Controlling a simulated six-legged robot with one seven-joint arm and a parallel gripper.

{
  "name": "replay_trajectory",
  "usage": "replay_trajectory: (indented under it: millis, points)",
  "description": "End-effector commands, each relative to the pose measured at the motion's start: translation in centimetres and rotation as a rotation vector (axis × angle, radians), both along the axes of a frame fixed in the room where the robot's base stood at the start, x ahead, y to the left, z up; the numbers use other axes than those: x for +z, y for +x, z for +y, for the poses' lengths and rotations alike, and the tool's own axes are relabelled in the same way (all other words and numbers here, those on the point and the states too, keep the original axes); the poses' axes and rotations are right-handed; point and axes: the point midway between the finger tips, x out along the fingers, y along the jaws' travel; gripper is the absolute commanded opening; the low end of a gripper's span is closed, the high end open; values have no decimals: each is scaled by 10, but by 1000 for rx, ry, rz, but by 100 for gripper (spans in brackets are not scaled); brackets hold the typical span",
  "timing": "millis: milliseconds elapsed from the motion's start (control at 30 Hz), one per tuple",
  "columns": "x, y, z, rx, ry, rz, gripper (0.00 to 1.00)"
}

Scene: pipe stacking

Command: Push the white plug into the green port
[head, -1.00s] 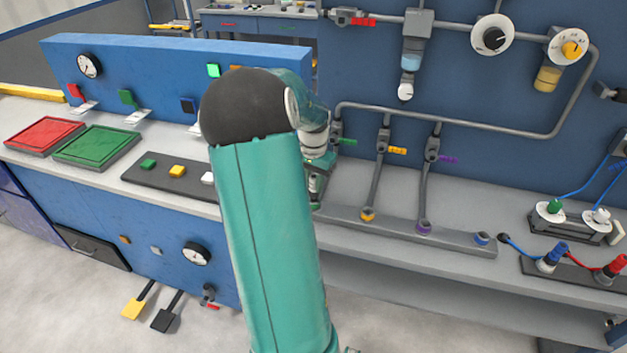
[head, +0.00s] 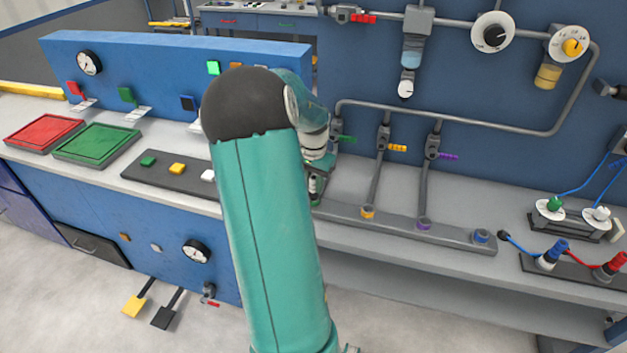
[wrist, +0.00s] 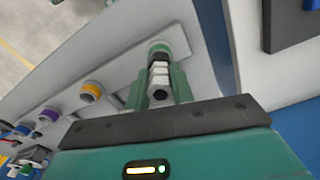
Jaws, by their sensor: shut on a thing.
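The white plug (wrist: 160,73), a pale stepped piece with a dark hexagonal end, sits between the two green fingers of my gripper (wrist: 159,88) in the wrist view. The gripper is shut on it. The green port (wrist: 159,48) is a green ring on the pale rail, directly beyond the plug and in line with it. The plug's far end overlaps the ring in this view; I cannot tell how deep it is. In the head view my arm hides most of the gripper, the plug and the port.
The yellow port (head: 367,212), purple port (head: 424,223) and blue port (head: 482,236) are along the same rail (head: 455,237). Pipes with coloured valves rise behind them. A blue panel (head: 180,70) stands to the left. A button strip (head: 165,181) lies on the left bench.

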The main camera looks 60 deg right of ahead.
Motion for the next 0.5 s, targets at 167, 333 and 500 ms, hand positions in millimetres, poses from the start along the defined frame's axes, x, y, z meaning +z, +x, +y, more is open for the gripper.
replay_trajectory:
  millis: [167, 333, 500]
  points:
    - [-5, 0, 0, 0, 2, 1, 0]
    - [-6, 0, 0, 0, 1, 0, 0]
    - [-6, 0, 0, 0, 0, 0, 33]
